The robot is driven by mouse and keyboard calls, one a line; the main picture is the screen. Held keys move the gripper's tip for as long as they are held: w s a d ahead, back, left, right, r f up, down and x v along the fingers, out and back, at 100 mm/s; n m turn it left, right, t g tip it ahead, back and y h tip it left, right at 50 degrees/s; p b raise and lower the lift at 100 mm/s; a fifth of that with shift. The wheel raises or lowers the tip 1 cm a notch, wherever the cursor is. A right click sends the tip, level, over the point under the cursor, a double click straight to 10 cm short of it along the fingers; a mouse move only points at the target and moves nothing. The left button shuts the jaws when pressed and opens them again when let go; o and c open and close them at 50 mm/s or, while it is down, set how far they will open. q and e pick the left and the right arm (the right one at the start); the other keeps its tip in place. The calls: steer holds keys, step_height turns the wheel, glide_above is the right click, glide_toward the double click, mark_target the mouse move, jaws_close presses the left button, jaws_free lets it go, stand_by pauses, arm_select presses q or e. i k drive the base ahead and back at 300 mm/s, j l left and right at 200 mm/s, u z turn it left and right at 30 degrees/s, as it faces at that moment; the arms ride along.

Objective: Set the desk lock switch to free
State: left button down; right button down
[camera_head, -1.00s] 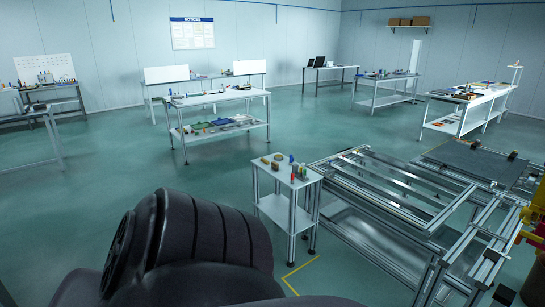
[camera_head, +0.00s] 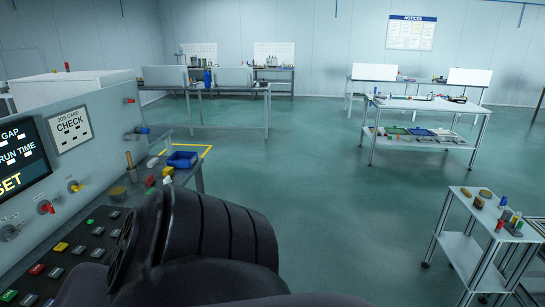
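A grey control panel (camera_head: 100,176) stands at the left edge of the head view. Its face carries a grey knob (camera_head: 9,232), a red switch (camera_head: 46,207) and a yellow switch (camera_head: 74,186) in a row. No readable label shows which of them, if any, is the desk lock switch, and their settings are too small to read. A sloped desk with several coloured buttons (camera_head: 61,247) lies below, partly hidden by a dark part of my own body. Neither gripper is in view.
A dark screen (camera_head: 20,160) and a "JOB CARD CHECK" sign (camera_head: 70,129) are on the panel. A blue bin (camera_head: 182,159) and small parts sit beyond the desk. A small white table (camera_head: 462,250) stands at right. Open green floor lies between.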

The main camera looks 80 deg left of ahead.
mark_target(76, 188)
steer(key=k+j+u, duration=0.1)
steer(key=u, duration=3.85)
